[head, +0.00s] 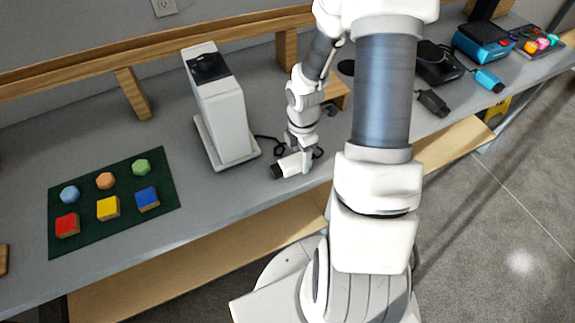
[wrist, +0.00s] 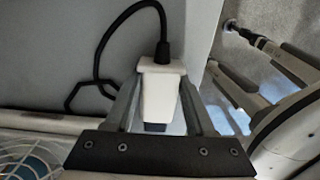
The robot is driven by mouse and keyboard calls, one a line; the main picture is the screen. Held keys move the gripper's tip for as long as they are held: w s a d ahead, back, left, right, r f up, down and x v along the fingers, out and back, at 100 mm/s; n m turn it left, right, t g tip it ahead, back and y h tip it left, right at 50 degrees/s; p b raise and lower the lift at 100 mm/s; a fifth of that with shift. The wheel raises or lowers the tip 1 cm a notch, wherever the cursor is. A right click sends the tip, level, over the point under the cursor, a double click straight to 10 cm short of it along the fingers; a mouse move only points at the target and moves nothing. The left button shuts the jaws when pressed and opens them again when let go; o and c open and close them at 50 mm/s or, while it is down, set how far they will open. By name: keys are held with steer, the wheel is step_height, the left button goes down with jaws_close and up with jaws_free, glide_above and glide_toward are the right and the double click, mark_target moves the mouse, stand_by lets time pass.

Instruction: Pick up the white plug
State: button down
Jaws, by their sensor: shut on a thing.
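The white plug (head: 290,165) is a small white block with a dark end, near the front edge of the grey table in the head view. In the wrist view the white plug (wrist: 160,92) sits between the two fingers, with a black cord leaving its far end. My gripper (head: 305,168) is shut on it, and it also shows in the wrist view (wrist: 160,105). Whether the plug touches the table is hard to tell. The black cord (head: 268,140) runs back toward a white device (head: 222,115) with a dark top.
A green mat (head: 115,227) with several coloured blocks lies on the left of the grey table (head: 165,110). A black device (head: 437,65) and a blue device (head: 484,42), each with a plug, stand on the right. A wooden shelf (head: 200,262) runs below the tabletop.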

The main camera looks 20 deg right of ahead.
steer(key=shift+r, duration=0.15)
step_height(320, 180, up, 4)
steer(key=shift+w+d+r+p, duration=0.15)
steer(key=shift+r+p, duration=0.1)
steer(key=shift+p, duration=0.55)
steer(key=w+d+r+p, duration=0.1)
steer(key=w+d+r, duration=0.5)
steer(key=d, duration=0.3)
steer(key=shift+w+d+p, duration=0.15)
steer(key=shift+d+p, duration=0.05)
steer(key=shift+p, duration=0.1)
steer(key=shift+r, duration=0.1)
steer(key=c, duration=0.8)
jaws_free()
jaws_close()
steer(key=shift+r, duration=0.1)
